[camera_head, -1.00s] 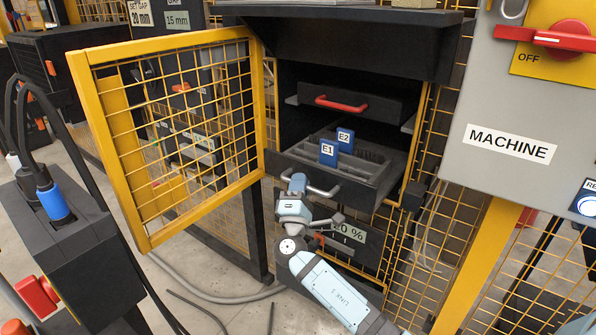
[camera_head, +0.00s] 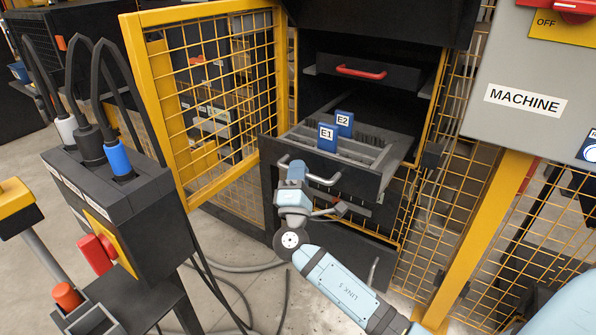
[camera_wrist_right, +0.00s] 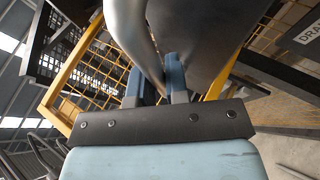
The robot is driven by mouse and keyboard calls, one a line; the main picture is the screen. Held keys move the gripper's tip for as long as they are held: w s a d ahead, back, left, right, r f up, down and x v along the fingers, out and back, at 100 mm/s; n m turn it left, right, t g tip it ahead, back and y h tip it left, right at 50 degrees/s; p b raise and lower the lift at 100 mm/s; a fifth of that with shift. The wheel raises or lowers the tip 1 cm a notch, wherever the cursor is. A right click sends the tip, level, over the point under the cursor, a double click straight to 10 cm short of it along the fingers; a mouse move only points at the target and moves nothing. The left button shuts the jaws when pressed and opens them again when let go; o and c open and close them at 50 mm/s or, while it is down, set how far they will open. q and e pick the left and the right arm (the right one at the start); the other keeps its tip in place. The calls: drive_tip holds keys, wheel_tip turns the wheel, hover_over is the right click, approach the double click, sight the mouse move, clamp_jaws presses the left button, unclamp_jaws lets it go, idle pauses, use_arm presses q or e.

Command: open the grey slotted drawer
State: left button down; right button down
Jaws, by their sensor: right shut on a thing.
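The grey slotted drawer (camera_head: 372,176) is pulled partway out of the dark cabinet, with slots and dividers visible inside. Two blue cards stand upright in it, E1 (camera_head: 327,138) and E2 (camera_head: 344,122). A grey bar handle (camera_head: 325,181) runs across its front. My right gripper (camera_head: 296,167) is shut on the left part of this handle. In the right wrist view, the two blue fingers (camera_wrist_right: 157,80) are close around a grey bar (camera_wrist_right: 128,28), with a large grey surface behind. My left gripper is not in view.
A closed drawer with a red handle (camera_head: 361,72) is above. The yellow mesh door (camera_head: 212,110) stands open on the left. A black box with cables (camera_head: 118,195) stands at the left front. The MACHINE panel (camera_head: 525,100) and a yellow post (camera_head: 480,240) are on the right.

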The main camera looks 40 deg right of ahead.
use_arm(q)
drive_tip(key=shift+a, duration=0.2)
use_arm(e)
drive_tip(key=shift+s+a, duration=0.15)
drive_tip(key=shift+a, duration=0.2)
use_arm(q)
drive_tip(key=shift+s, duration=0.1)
use_arm(e)
drive_tip(key=c, duration=1.4)
unclamp_jaws()
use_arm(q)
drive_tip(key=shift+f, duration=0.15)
use_arm(e)
drive_tip(key=shift+f, duration=0.1)
